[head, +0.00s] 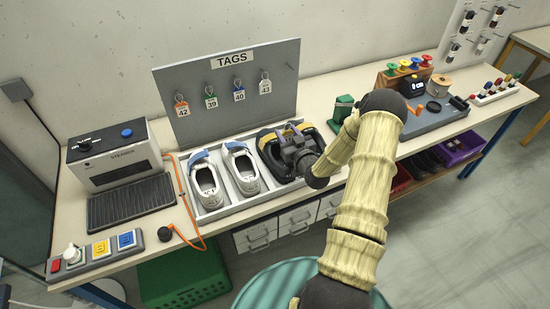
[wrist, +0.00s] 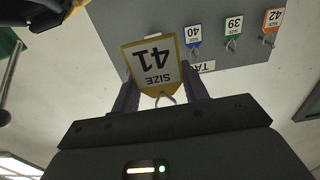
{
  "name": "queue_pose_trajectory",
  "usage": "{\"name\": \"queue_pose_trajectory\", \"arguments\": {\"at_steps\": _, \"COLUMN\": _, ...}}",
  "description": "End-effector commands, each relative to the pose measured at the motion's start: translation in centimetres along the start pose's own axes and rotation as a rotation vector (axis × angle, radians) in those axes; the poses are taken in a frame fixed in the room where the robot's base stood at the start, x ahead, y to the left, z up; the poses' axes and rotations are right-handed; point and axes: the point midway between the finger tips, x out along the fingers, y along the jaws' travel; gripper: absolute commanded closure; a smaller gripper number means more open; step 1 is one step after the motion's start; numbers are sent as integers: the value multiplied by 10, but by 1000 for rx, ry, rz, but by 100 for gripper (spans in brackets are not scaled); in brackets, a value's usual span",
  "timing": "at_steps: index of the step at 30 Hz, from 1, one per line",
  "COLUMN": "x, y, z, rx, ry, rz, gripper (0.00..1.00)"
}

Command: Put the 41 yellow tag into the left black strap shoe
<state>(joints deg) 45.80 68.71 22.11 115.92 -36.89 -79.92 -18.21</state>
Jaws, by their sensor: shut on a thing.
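The yellow-edged 41 tag (wrist: 152,62) is held between the fingers of my gripper (wrist: 161,92) in the wrist view, its print upside down there. In the head view my gripper (head: 291,133) is over the black strap shoes at the right end of the shoe tray, and the tag cannot be made out. The left black strap shoe (head: 268,153) shows a tan inside and is partly covered by my gripper. The right black strap shoe (head: 312,131) is mostly hidden behind my gripper and wrist.
White-and-blue shoes (head: 205,182) fill the left of the tray (head: 232,208). The TAGS board (head: 190,83) stands close behind with several tags hanging. A steamer (head: 115,157) is at left; a green object (head: 342,108) and spools (head: 404,66) are at right.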

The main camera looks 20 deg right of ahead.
Motion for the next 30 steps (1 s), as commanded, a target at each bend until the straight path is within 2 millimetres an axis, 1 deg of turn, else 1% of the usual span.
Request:
{"name": "queue_pose_trajectory", "arguments": {"at_steps": 1, "x": 0, "y": 0, "z": 5, "rx": 0, "ry": 1, "rz": 1, "gripper": 78}}
{"name": "queue_pose_trajectory", "arguments": {"at_steps": 3, "x": 0, "y": 0, "z": 7, "rx": -1, "ry": 1, "rz": 0, "gripper": 78}}
{"name": "queue_pose_trajectory", "arguments": {"at_steps": 12, "x": 0, "y": 0, "z": 7, "rx": -1, "ry": 2, "rz": 0, "gripper": 78}}
{"name": "queue_pose_trajectory", "arguments": {"at_steps": 13, "x": 0, "y": 0, "z": 7, "rx": -1, "ry": 1, "rz": -1, "gripper": 50}}
{"name": "queue_pose_trajectory", "arguments": {"at_steps": 16, "x": 2, "y": -5, "z": 7, "rx": 0, "ry": 1, "rz": -8, "gripper": 30}}
{"name": "queue_pose_trajectory", "arguments": {"at_steps": 20, "x": 3, "y": -8, "z": 7, "rx": 0, "ry": 1, "rz": -14, "gripper": 30}}
{"name": "queue_pose_trajectory", "arguments": {"at_steps": 25, "x": 1, "y": -6, "z": 8, "rx": 0, "ry": 1, "rz": -10, "gripper": 30}}
{"name": "queue_pose_trajectory", "arguments": {"at_steps": 30, "x": -8, "y": -5, "z": 9, "rx": 0, "ry": 0, "rz": -10, "gripper": 30}}
